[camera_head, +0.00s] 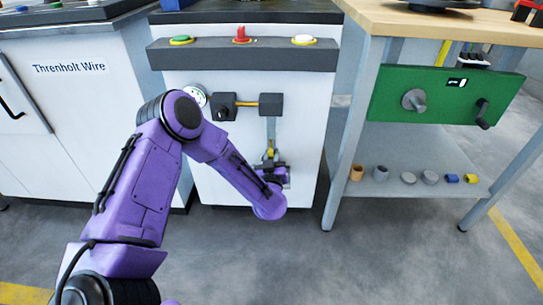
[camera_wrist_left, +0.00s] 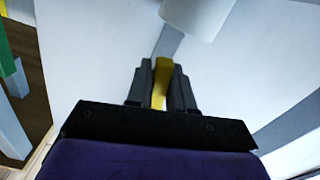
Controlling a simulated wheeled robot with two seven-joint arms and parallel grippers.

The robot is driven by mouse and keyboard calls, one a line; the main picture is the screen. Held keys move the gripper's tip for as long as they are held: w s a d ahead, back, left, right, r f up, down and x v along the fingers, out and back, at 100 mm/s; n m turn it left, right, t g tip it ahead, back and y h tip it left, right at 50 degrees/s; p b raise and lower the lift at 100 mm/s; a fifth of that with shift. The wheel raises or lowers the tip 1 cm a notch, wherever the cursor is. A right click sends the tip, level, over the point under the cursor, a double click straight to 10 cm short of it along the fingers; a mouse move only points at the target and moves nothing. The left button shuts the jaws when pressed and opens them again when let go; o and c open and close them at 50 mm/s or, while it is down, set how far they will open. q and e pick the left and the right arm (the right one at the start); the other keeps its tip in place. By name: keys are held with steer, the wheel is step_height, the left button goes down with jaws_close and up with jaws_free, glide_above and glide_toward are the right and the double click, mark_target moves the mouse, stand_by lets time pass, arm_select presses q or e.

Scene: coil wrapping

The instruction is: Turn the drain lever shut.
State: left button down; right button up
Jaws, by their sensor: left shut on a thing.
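The drain lever (camera_head: 270,152) is a small yellow handle low on the white cabinet front, at the lower end of a grey vertical pipe (camera_head: 271,128). My left gripper (camera_head: 271,163) reaches it from below and is shut on it. In the left wrist view the yellow lever (camera_wrist_left: 161,82) stands between the two dark fingers of the gripper (camera_wrist_left: 161,90), roughly in line with them. The fingers hide its sides. The right gripper is not in view.
Above the lever are two black blocks joined by a yellow bar (camera_head: 243,104) and a round gauge (camera_head: 195,96). A dark panel (camera_head: 270,55) carries green, red and white buttons. At right, a wooden-topped bench (camera_head: 450,25) has a green board (camera_head: 440,97) and a lower shelf with small parts.

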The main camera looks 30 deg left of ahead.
arm_select(q)
steer(key=n, duration=0.2)
steer(key=n+p, duration=0.1)
steer(key=shift+w+d+r+n, duration=0.25)
steer(key=shift+d+n, duration=0.05)
steer(key=shift+d, duration=0.1)
steer(key=shift+w+d+r+n+p, duration=0.15)
steer(key=shift+r+n+p, duration=0.15)
steer(key=shift+n, duration=1.4)
steer(key=shift+w+d+r+n+p, duration=0.1)
steer(key=shift+d+r+n+p, duration=0.15)
steer(key=shift+n, duration=1.45)
steer(key=shift+w+d+r+n+p, duration=0.1)
steer(key=shift+r+n+p, duration=0.2)
steer(key=shift+n, duration=1.4)
steer(key=c, duration=1.1)
jaws_free()
steer(key=shift+f, duration=0.1)
